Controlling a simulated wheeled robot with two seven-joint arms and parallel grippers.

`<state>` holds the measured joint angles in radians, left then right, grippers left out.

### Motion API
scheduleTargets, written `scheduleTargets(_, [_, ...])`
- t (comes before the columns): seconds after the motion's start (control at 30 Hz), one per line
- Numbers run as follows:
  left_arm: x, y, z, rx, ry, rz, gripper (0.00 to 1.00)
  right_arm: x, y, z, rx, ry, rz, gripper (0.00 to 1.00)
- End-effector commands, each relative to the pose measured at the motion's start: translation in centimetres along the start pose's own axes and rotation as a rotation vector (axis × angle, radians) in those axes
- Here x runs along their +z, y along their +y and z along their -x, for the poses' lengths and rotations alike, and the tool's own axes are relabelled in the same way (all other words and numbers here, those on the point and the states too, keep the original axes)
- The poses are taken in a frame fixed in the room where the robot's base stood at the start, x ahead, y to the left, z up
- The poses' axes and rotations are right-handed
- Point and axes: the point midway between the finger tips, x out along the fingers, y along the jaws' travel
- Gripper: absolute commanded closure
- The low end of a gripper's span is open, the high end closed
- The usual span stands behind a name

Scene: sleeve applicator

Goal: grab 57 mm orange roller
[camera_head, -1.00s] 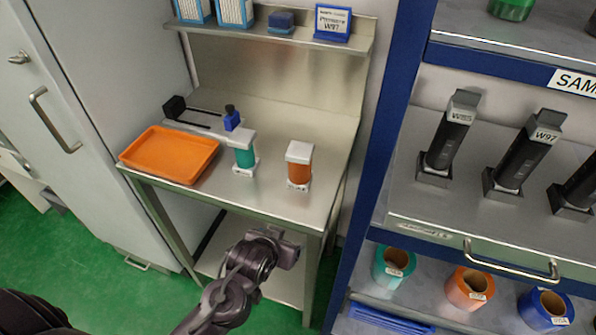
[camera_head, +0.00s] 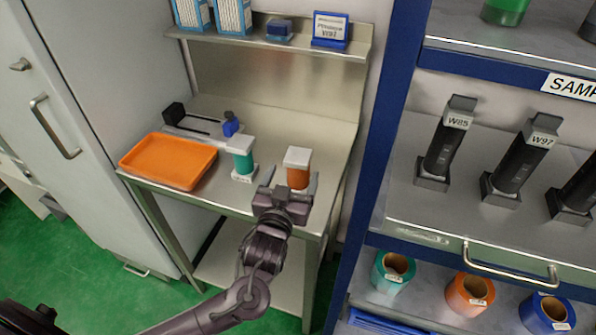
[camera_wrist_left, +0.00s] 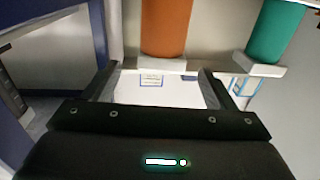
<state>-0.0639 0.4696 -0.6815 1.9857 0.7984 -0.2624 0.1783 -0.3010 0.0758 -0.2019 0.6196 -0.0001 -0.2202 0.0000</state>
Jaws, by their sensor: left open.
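The orange roller (camera_head: 298,177) stands upright on the steel table, with a white cap on top and a white base below. My right gripper is not in view.
A teal roller (camera_head: 243,162) stands close to the left of the orange one and also shows in the wrist view (camera_wrist_left: 272,32). An orange tray (camera_head: 168,162) lies farther left. A blue shelf frame (camera_head: 385,130) stands close at the right.

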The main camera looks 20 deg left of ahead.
Motion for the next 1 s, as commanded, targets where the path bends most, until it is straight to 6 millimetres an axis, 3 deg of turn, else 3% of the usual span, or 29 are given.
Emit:
scheduleTargets(0.5, [0.4,-0.3,-6.3,0.0,-0.004,0.0,0.22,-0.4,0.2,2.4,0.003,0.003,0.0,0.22])
scheduleTargets(0.77, [0.5,-0.2,-6.7,0.001,-0.005,0.002,0.22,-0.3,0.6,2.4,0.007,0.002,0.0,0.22])
scheduleTargets(1.0, [0.5,-0.3,-6.7,0.001,-0.005,0.002,0.49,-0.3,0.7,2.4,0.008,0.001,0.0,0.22])
